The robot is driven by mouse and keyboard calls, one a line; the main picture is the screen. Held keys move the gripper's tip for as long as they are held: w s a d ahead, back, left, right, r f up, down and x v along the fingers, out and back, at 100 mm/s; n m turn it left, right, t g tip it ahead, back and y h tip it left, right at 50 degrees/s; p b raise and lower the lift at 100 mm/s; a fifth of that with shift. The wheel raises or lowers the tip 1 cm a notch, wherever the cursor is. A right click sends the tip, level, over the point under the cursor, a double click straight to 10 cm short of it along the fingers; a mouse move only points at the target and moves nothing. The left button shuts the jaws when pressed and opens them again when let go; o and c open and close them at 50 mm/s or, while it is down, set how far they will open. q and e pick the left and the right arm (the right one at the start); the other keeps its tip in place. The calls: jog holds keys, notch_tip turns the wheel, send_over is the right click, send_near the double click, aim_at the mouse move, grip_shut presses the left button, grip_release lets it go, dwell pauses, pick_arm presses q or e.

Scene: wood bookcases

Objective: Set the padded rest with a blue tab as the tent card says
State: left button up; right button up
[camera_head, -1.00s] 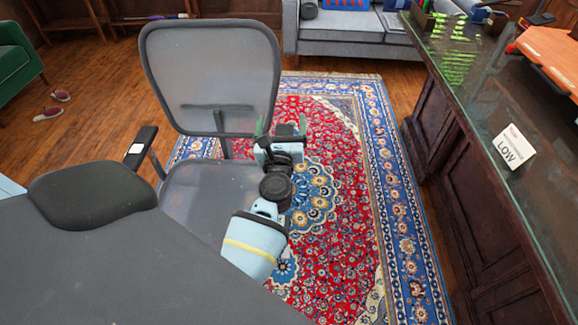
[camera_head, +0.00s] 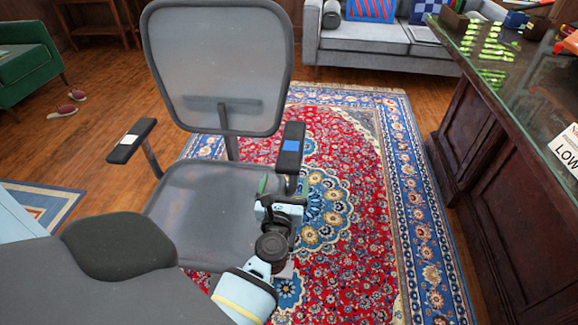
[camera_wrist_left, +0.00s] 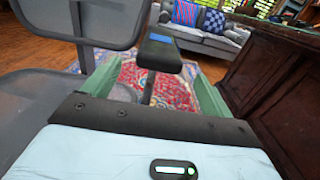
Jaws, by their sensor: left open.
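The padded rest with the blue tab (camera_head: 291,160) is the right armrest of a grey mesh office chair (camera_head: 212,65). The blue tab shows on its top pad. In the left wrist view the rest (camera_wrist_left: 160,52) stands upright ahead, between the lines of the two green fingers. My left gripper (camera_head: 275,185) is open and just below and in front of the pad, with no grip on it. Whether a finger touches the post cannot be told. A white tent card (camera_head: 568,148) on the glass-topped desk reads "LOW", cut by the frame edge. My right gripper is not in view.
The chair's other armrest (camera_head: 131,141) has a white tab. The desk (camera_head: 480,130) stands at the right, a grey sofa (camera_head: 385,45) at the back, and a green armchair (camera_head: 30,65) at the left. Red patterned rug (camera_head: 350,240) lies open between chair and desk.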

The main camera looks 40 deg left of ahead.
aim_at(288, 164)
pick_arm(q)
jog(key=shift+b+x, duration=0.4)
jog(key=shift+x, duration=3.45)
jog(key=shift+a, duration=0.1)
